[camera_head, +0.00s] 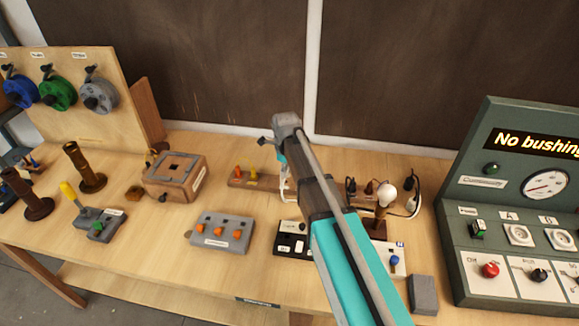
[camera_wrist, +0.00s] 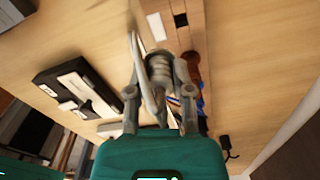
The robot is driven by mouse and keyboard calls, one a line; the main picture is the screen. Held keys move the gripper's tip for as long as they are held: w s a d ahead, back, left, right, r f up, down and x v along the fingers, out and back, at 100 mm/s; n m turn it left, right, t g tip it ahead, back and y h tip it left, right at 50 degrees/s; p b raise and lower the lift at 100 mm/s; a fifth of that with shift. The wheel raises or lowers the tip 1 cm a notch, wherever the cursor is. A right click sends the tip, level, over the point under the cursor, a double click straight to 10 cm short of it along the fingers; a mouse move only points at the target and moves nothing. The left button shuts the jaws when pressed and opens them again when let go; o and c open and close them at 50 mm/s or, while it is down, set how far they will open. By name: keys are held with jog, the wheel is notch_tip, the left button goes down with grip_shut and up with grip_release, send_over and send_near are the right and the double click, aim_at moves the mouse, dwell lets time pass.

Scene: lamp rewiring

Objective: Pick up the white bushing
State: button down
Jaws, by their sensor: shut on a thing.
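In the wrist view, my gripper (camera_wrist: 160,82) is shut on a pale, ribbed round piece, the white bushing (camera_wrist: 159,66), which sits between the two fingertips. A pale cord-like loop (camera_wrist: 137,65) runs beside the left finger. In the head view, my gripper (camera_head: 285,188) hangs low over the bench, just right of the wooden rack, and is partly hidden by my arm. The bushing cannot be made out clearly there. I cannot tell whether it is clear of the surface below.
The wooden rack (camera_head: 240,180) holds yellow and orange pieces. A black tray (camera_head: 291,242) lies in front, and a lamp with a white bulb (camera_head: 386,192) stands to the right. A grey block with orange parts (camera_head: 221,232) and a green test console (camera_head: 465,180) flank the area.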

jog(key=s+r+p, duration=0.5)
jog(key=s+r, duration=0.1)
jog(key=s, duration=0.5)
jog(key=shift+s+d+r+p, duration=0.15)
jog(key=shift+d+r+p, duration=0.1)
jog(key=shift+r+p, duration=0.15)
jog(key=shift+f, duration=0.1)
notch_tip(320, 180, down, 3)
jog(key=b, duration=0.2)
jog(key=shift+b, duration=0.35)
